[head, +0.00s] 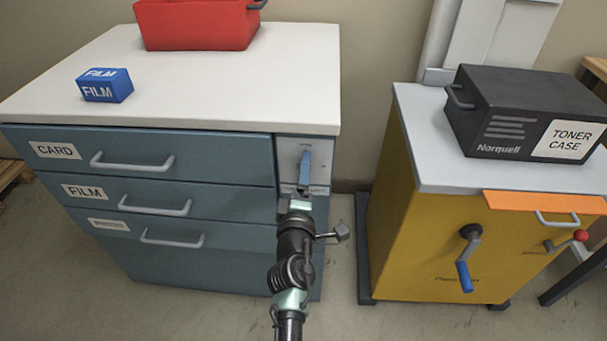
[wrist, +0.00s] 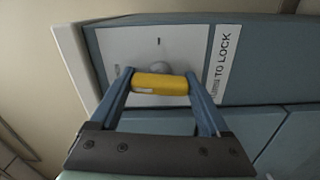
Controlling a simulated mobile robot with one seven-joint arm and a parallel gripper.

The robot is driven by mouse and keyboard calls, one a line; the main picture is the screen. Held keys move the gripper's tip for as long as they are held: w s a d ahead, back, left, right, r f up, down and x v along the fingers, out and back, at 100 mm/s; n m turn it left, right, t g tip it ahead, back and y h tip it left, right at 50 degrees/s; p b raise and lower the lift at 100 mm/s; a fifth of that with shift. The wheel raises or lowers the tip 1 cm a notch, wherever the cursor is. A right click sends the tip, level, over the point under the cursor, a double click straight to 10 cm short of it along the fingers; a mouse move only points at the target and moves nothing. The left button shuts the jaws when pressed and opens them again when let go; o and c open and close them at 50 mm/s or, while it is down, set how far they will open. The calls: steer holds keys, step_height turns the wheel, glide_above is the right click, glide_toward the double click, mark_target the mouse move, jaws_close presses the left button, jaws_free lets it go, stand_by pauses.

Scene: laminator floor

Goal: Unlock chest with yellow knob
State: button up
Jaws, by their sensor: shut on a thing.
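The teal chest (head: 190,255) stands at the left in the head view, with several labelled drawers. A pale lock panel (head: 318,152) is at the top right of its front. My gripper (head: 305,155) is at this panel, and its blue fingers hide the knob there. In the wrist view the yellow knob (wrist: 160,84) is a short bar lying across the picture, on a round grey stem in the panel. My gripper (wrist: 160,78) is shut on it, one finger at each end.
A red bin (head: 195,30) and a blue film box (head: 104,86) are on the chest top. At right a yellow cabinet (head: 420,235) bears a black toner case (head: 490,105) and has two cranks, blue (head: 465,272) and red (head: 580,237). A narrow floor gap separates chest and cabinet.

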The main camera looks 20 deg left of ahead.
steer(key=shift+f+n, duration=0.1)
steer(key=shift+n, duration=0.5)
steer(key=o, duration=1.2)
steer(key=shift+s, duration=0.1)
steer(key=p+v, duration=0.3)
steer(key=v, duration=0.9)
steer(key=shift+s+d, duration=0.2)
steer(key=shift+s, duration=0.2)
